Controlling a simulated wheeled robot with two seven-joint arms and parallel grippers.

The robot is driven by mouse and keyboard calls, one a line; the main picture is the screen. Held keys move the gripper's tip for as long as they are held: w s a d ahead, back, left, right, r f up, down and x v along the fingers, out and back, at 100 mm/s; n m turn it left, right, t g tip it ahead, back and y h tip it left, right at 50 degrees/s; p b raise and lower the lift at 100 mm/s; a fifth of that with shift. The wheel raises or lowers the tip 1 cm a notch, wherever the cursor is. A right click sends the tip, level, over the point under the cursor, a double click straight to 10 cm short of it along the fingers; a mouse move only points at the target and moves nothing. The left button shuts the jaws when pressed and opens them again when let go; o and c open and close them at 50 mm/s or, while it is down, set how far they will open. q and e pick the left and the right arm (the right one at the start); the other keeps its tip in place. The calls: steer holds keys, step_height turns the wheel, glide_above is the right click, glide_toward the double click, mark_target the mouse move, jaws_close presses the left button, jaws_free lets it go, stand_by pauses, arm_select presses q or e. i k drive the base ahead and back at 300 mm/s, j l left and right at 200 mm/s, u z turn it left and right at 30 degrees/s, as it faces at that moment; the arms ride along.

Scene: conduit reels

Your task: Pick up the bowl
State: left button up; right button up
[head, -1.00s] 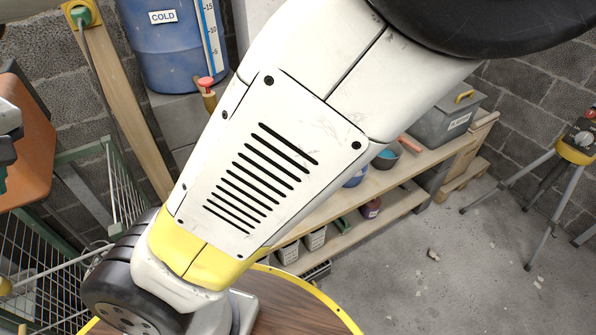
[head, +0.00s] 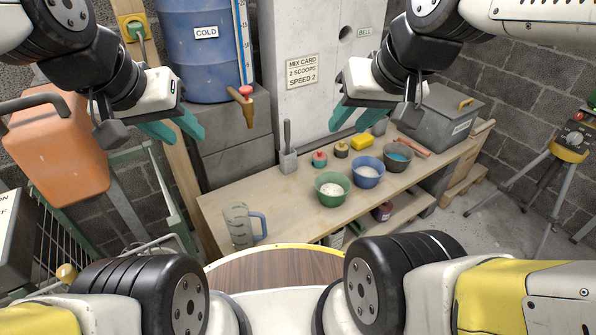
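Three bowls stand in a slanting row on the wooden bench. The green bowl (head: 331,201) is nearest and holds pale powder. The blue bowl (head: 366,181) beside it also holds pale powder. The dark grey bowl (head: 396,166) at the back right has blue contents. My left gripper (head: 174,131) is at the upper left, open and empty, well away from the bowls. My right gripper (head: 356,120) shows above and behind the bowls in the picture, its teal fingers apart and empty. Neither gripper touches a bowl.
A grey toolbox (head: 438,118) stands at the right end. A blue barrel (head: 198,65) with a tap (head: 243,101) is behind. The bench front is clear.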

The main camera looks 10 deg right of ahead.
mark_target(333, 187)
steer(key=z, duration=0.6)
steer(key=i+l+u, duration=0.45)
steer(key=l+u, duration=0.3)
steer(key=i+l+u, duration=0.15)
steer(key=l+u, duration=0.2)
